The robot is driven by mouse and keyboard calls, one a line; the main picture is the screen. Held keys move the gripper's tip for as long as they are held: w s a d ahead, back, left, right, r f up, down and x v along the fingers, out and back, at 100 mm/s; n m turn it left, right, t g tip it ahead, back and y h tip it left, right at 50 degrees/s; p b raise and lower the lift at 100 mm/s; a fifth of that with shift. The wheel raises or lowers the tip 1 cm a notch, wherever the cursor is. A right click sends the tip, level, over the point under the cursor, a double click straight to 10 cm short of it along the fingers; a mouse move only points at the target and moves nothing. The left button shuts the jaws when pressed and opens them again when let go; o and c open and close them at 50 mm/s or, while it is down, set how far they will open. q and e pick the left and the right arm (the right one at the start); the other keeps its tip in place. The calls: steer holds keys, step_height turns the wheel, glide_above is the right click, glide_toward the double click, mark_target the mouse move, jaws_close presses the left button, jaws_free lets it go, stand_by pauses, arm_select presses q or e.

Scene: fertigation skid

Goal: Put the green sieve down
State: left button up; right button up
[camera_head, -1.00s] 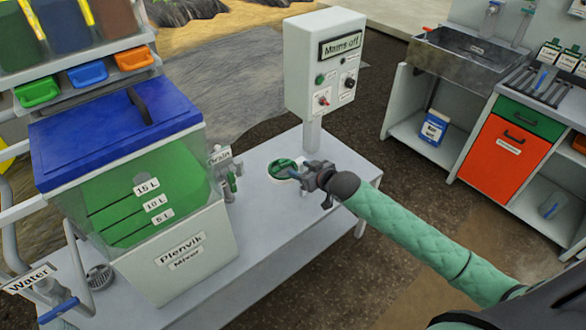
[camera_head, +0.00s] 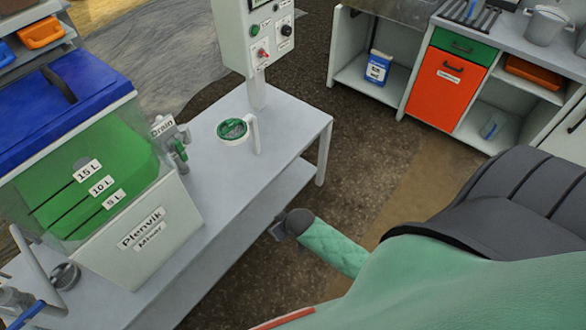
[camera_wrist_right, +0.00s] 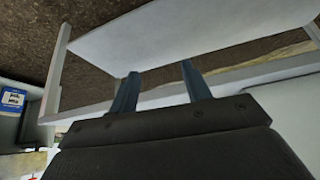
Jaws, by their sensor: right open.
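The green sieve (camera_head: 232,130) rests on the pale grey bench top in the head view, right of the drain valve. It has a pale rim, a green inside and a pale handle at its right side. My right gripper (camera_head: 277,230) is beyond the bench's front edge, apart from the sieve; its fingers are small in the head view. In the right wrist view my right gripper (camera_wrist_right: 158,82) is open, with two blue fingers and nothing between them. The sieve does not show there. My left gripper is in neither view.
The Plenvik mixer tank (camera_head: 100,185) with its blue lid stands on the bench's left. The drain valve (camera_head: 178,145) stands between tank and sieve. A control box (camera_head: 262,38) on a post is behind the sieve. The bench top (camera_head: 295,125) right of the sieve is clear.

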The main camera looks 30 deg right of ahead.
steer(key=s+a+f+g, duration=0.2)
steer(key=s+f, duration=0.3)
steer(key=s, duration=0.4)
steer(key=s+a+f+g, duration=0.2)
steer(key=s+a+f, duration=0.2)
steer(key=s, duration=0.6)
step_height(320, 180, down, 2)
steer(key=shift+f+g+h, duration=0.15)
steer(key=shift+g+h, duration=0.15)
steer(key=shift+g, duration=0.1)
